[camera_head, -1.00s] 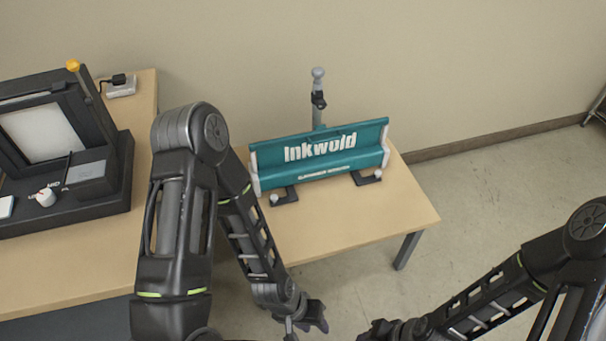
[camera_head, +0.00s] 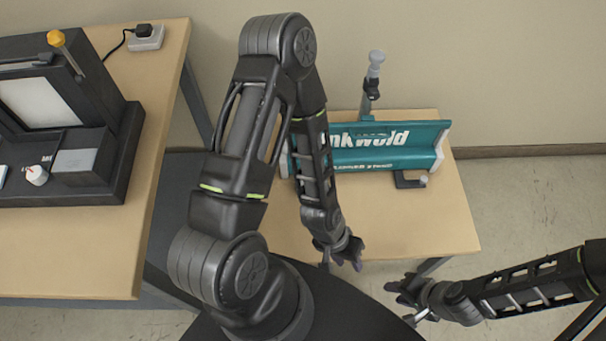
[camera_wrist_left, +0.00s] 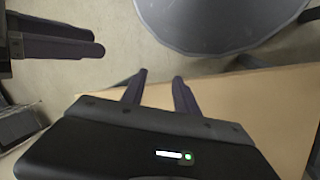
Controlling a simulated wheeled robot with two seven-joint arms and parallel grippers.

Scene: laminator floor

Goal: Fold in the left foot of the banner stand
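The teal banner stand (camera_head: 385,150) lies on a small tan table in the head view, its pole (camera_head: 371,85) upright behind it. The left foot is hidden behind my left arm. My left gripper (camera_head: 342,262) is open and empty, in front of the stand at the table's front edge; its spread fingers show in the left wrist view (camera_wrist_left: 160,88). My right gripper (camera_head: 400,302) is open and empty, beyond the table's front edge; its fingers also show in the left wrist view (camera_wrist_left: 75,38).
A larger table (camera_head: 100,255) on the left holds a black laminator (camera_head: 85,195) and a white power block (camera_head: 147,38). The small table's surface (camera_head: 415,228) is bare in front of the stand. Open floor (camera_head: 535,205) lies to the right.

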